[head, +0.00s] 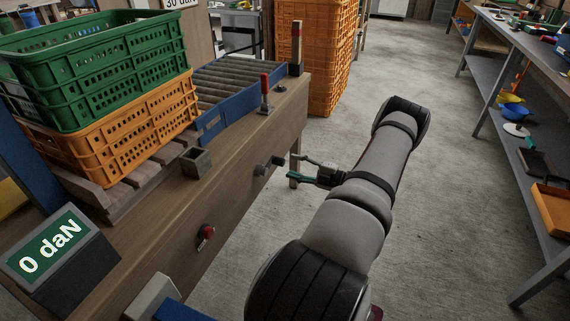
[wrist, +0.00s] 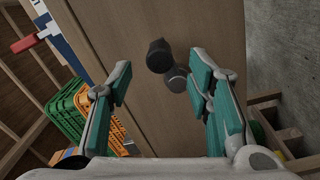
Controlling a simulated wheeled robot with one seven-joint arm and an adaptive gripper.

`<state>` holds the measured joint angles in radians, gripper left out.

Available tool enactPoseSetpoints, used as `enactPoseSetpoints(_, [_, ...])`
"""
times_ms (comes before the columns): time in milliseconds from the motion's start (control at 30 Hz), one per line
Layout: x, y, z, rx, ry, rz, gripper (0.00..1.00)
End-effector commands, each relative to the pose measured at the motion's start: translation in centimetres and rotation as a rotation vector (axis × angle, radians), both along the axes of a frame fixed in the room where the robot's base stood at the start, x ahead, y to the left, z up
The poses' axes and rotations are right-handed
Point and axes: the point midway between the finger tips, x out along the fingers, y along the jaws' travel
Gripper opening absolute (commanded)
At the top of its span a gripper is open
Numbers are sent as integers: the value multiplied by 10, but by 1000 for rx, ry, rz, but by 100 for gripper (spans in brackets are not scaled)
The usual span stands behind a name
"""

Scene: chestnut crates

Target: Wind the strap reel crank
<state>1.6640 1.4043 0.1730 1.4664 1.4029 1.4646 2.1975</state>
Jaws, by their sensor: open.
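The crank (head: 262,168) is a small dark part on the wooden front of the bench, with a dark knob (head: 278,160) sticking out. In the wrist view the dark knob (wrist: 158,56) and a second dark round part (wrist: 177,79) sit side by side against the wood. My gripper (head: 291,168) is open, its fingers pointing at the crank from the right. In the wrist view my gripper (wrist: 160,68) has its teal pads spread on either side of the knob, with visible gaps. Whether the knob lies between the pads in depth is hard to tell.
A display (head: 48,250) reads 0 daN. A green crate (head: 95,60) sits on an orange crate (head: 140,135) on the bench, beside a roller track (head: 225,85). A red-handled lever (head: 265,92) and a red knob (head: 206,232) are nearby. The floor (head: 400,60) behind is clear.

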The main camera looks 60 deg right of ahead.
Motion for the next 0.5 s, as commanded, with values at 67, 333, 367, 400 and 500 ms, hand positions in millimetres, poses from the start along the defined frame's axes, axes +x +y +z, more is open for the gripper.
enactPoseSetpoints(67, [-18,-2,-1,0,1,-4,46])
enactPoseSetpoints(333, [-55,-4,-2,-1,1,-2,46])
enactPoseSetpoints(367, [-57,-4,-2,-1,1,-2,46])
enactPoseSetpoints(400, [-59,-4,-2,-1,1,-2,46])
enactPoseSetpoints(500, [-62,-4,-2,0,0,-1,46])
